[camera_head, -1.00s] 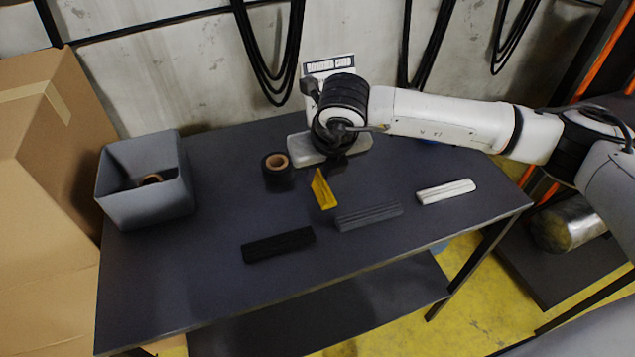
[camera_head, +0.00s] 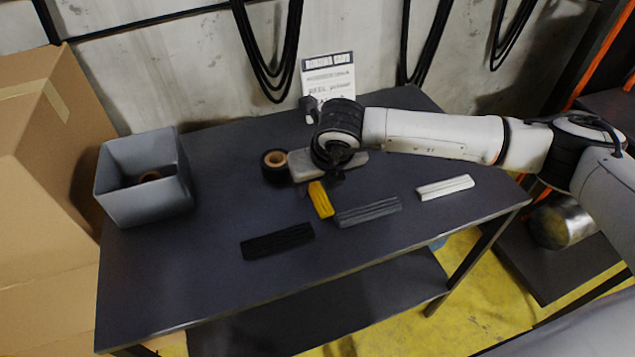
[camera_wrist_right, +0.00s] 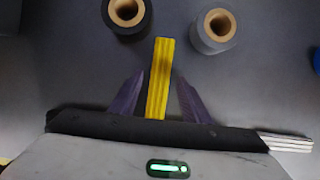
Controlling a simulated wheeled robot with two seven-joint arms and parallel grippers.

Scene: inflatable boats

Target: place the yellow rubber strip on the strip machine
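The yellow rubber strip (camera_head: 321,200) lies on the dark table, beside the left end of the grey strip. My right gripper (camera_head: 327,182) is low over its far end. In the right wrist view, the yellow strip (camera_wrist_right: 160,75) runs between the two purple-grey fingers, with a gap on each side, so the gripper looks open around it. Its near end is hidden behind the gripper body. I cannot make out a strip machine with certainty. My left gripper is not in view.
A grey strip (camera_head: 368,211), a black strip (camera_head: 278,241) and a white strip (camera_head: 445,187) lie on the table. A black roll (camera_head: 274,168) stands beside my gripper; a grey roll (camera_wrist_right: 214,30) shows in the wrist view. A grey bin (camera_head: 145,195) stands left. The front-left table is clear.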

